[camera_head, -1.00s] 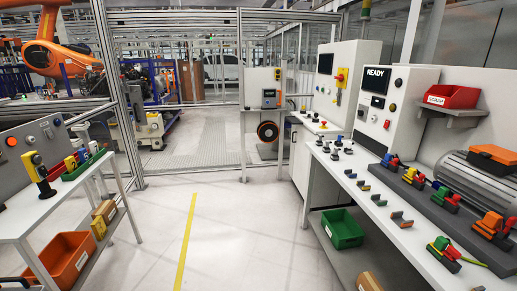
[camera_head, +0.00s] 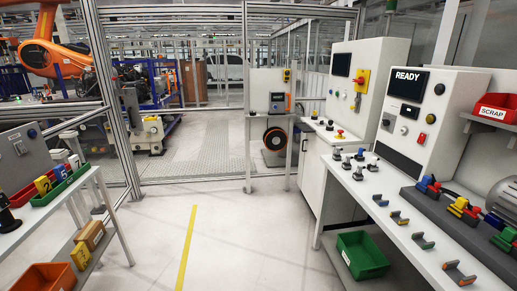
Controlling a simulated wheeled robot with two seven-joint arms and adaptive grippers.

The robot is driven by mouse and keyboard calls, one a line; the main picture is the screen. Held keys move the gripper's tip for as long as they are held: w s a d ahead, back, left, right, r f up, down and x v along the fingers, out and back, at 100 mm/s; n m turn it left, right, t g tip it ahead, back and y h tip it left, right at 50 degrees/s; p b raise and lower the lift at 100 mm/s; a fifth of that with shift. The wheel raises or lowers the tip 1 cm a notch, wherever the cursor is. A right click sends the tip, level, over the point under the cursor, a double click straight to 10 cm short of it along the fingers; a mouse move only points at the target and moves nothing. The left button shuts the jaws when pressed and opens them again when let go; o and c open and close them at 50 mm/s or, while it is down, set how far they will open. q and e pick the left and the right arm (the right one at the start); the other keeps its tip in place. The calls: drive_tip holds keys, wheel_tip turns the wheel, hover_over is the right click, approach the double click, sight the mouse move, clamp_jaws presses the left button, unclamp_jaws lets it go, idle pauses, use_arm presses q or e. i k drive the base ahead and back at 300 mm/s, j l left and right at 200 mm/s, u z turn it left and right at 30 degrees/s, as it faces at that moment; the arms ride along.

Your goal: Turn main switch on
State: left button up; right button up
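A red rotary switch on a yellow plate (camera_head: 362,76) is on the front of the tall white cabinet (camera_head: 344,112), right of its dark screen (camera_head: 341,65). It looks like the main switch. Its handle is too small for me to tell on from off. A small hanging item (camera_head: 357,101) shows just below it. Neither of my grippers is in view, and nothing touches the switch.
A left bench holds small bins (camera_head: 70,182). The floor with a yellow line (camera_head: 187,245) is clear between.

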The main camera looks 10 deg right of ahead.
sight(360, 81)
drive_tip(key=i, duration=0.8)
drive_tip(key=i+z, duration=0.35)
drive_tip(key=i, duration=0.45)
drive_tip(key=i+z, duration=0.4)
drive_tip(key=i+j+z, duration=0.2)
drive_tip(key=z, duration=0.2)
drive_tip(key=i+j+z, duration=0.15)
drive_tip(key=i+z, duration=0.25)
drive_tip(key=i+j+z, duration=0.25)
drive_tip(key=z, duration=0.15)
drive_tip(key=i+j+z, duration=0.4)
drive_tip(key=k+l, duration=0.05)
